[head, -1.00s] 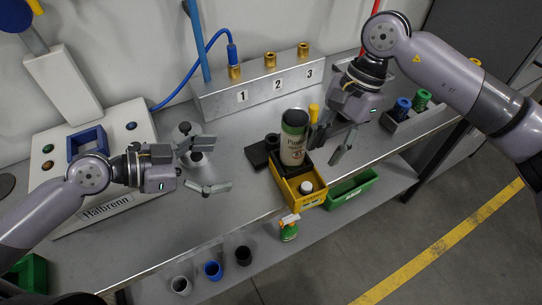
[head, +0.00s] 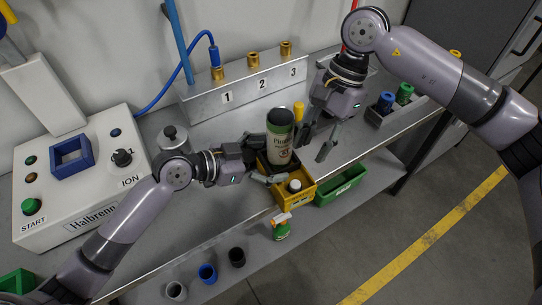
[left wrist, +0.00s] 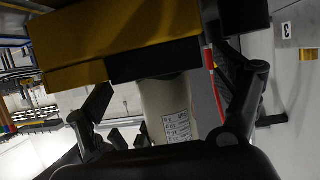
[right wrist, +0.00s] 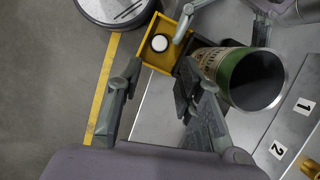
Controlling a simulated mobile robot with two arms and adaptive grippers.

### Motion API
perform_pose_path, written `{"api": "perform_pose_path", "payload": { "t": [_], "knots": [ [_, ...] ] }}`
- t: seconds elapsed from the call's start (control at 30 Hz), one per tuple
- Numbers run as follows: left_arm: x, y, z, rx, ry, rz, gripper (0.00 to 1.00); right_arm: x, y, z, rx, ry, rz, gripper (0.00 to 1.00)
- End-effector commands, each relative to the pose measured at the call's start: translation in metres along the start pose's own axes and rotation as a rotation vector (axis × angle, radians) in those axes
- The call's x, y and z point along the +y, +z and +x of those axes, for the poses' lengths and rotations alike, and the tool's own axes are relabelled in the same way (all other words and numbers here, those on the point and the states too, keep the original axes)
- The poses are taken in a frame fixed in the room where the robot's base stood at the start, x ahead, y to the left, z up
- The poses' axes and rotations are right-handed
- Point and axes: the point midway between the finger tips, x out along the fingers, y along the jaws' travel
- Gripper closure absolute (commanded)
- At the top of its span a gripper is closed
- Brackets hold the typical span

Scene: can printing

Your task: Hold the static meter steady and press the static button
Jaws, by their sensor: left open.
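A can with a green top band and pale label (head: 281,138) stands upright beside the yellow bin (head: 300,198), over a dark base. My left gripper (head: 262,160) is open at the can's left side. In the left wrist view the can's pale side (left wrist: 168,108) shows between its spread fingers; contact cannot be told. My right gripper (head: 316,143) is open and empty, just right of the can. In the right wrist view the can (right wrist: 245,75) lies beside its right finger. I cannot pick out the static meter or its button for sure; my left gripper covers part of this area.
A control panel (head: 82,190) with a START button and ION knob is at the left. A numbered rack (head: 245,88) stands behind. A green bin (head: 341,186) is right of the yellow bin. A spray bottle (head: 281,226) and several cups are on the lower shelf.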

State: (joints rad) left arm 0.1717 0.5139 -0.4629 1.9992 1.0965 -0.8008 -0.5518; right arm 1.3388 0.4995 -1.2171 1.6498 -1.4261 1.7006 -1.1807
Motion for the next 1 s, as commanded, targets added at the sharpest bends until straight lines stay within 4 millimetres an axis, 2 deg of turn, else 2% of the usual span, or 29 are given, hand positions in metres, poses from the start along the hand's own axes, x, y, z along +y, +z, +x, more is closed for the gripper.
{"api": "perform_pose_path", "payload": {
  "t": [0.37,1.0],
  "knots": [
    [0.0001,0.0004,0.0054,-0.001,0.0,0.0,0.12,0.0,0.0,0.0,0.0,0.0,0.0,0.67],
    [0.0,0.0005,0.005,-0.001,0.0,0.0,0.54,0.0,0.0001,0.0,0.0,0.0,0.0,0.67]
  ]
}}
